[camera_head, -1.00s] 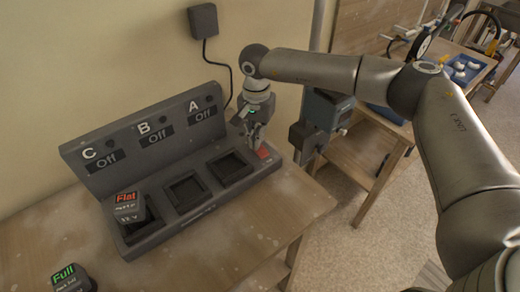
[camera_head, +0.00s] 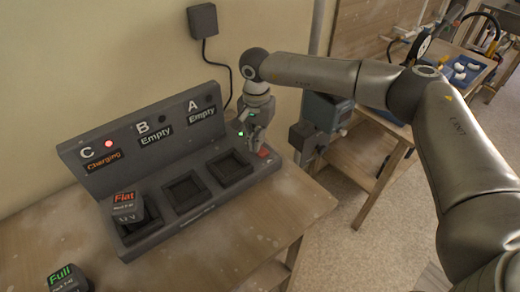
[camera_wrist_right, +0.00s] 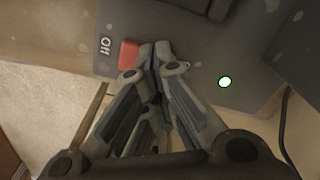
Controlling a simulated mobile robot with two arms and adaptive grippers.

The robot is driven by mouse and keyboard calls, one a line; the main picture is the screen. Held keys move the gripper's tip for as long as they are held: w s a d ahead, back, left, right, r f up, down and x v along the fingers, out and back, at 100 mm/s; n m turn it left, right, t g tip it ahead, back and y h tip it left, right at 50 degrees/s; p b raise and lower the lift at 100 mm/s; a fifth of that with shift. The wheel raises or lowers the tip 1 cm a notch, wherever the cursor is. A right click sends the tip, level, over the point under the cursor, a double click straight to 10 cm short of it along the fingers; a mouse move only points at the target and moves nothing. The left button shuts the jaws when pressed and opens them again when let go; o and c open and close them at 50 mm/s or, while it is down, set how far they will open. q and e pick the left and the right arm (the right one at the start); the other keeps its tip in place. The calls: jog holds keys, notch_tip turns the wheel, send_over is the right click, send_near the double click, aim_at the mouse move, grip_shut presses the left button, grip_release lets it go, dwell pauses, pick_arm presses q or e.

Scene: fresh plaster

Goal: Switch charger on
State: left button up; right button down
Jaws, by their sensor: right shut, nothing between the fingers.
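The grey charger (camera_head: 95,182) stands on the table against the wall. Its displays read Charging at C with a red light, and Empty at B and A. A green light (camera_head: 239,133) glows at its right end; it also shows in the right wrist view (camera_wrist_right: 225,82). The red switch (camera_head: 264,153) sits at the right end of the base; in the wrist view the red switch (camera_wrist_right: 129,55) is beside the word Off. My right gripper (camera_head: 252,149) is shut and empty, its tips right beside the switch; contact is unclear. My left gripper is not in view.
A battery marked Flat (camera_head: 127,207) sits in slot C. Slots B and A are empty. A battery marked Full (camera_head: 68,279) stands on the table (camera_head: 230,262) at the front left. A plug (camera_head: 202,20) with a cable is on the wall.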

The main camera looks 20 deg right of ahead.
jog(key=shift+r+p, duration=0.45)
jog(key=shift+r, duration=0.2)
jog(key=shift+r+p, duration=1.25)
jog(key=shift+r, duration=1.5)
jog(key=shift+f, duration=0.1)
